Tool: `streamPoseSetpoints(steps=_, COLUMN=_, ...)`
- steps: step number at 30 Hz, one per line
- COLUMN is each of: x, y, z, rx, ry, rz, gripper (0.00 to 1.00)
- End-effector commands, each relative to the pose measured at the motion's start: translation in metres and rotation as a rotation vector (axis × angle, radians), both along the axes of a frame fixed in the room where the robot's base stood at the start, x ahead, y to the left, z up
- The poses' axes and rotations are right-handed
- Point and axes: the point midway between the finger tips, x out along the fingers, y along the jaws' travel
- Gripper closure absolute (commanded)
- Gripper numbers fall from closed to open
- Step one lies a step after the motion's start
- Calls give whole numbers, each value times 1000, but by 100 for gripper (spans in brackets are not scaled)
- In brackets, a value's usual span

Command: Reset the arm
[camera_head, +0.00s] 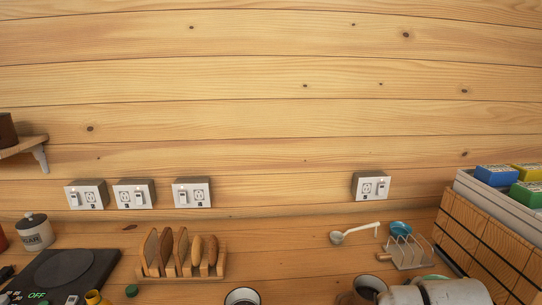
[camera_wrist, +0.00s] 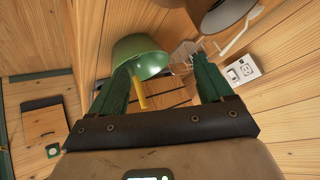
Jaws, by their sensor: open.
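My gripper (camera_wrist: 166,62) shows in the wrist view with its two green fingers spread apart and nothing clamped between them. A green bowl-shaped object (camera_wrist: 142,52) appears just beyond the left fingertip; I cannot tell whether they touch. A yellow stick-like piece (camera_wrist: 140,92) shows below it between the fingers. I cannot make out my gripper's fingers in the head view.
In the head view, a slotted wooden rack (camera_head: 205,276), a black hot plate (camera_head: 65,268) and a sugar jar (camera_head: 35,232) stand at the left. A ladle (camera_head: 352,233), a wire rack (camera_head: 408,252) and a wooden crate (camera_head: 480,240) are at the right. The mid-counter is fairly clear.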

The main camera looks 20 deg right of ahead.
Motion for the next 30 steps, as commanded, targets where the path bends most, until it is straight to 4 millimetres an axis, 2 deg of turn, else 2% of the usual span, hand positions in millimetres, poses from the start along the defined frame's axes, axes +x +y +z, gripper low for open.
streamPoseSetpoints(steps=1, x=-6, y=10, z=-19, rx=-38, ry=68, rz=127, gripper=20)
streamPoseSetpoints(steps=6, x=-27, y=62, z=-78, rx=-115, ry=253, rz=572, gripper=20)
streamPoseSetpoints(steps=11, x=-58, y=116, z=-125, rx=-125, ry=352, rz=923, gripper=20)
streamPoseSetpoints(steps=15, x=-92, y=165, z=-157, rx=-106, ry=388, rz=1186, gripper=20)
streamPoseSetpoints(steps=16, x=-101, y=167, z=-164, rx=-93, ry=407, rz=1208, gripper=20)
streamPoseSetpoints(steps=18, x=-125, y=160, z=-181, rx=-37, ry=495, rz=1189, gripper=20)
streamPoseSetpoints(steps=24, x=-180, y=153, z=-210, rx=77, ry=659, rz=1170, gripper=20)
streamPoseSetpoints(steps=30, x=-182, y=153, z=-211, rx=81, ry=665, rz=1168, gripper=20)
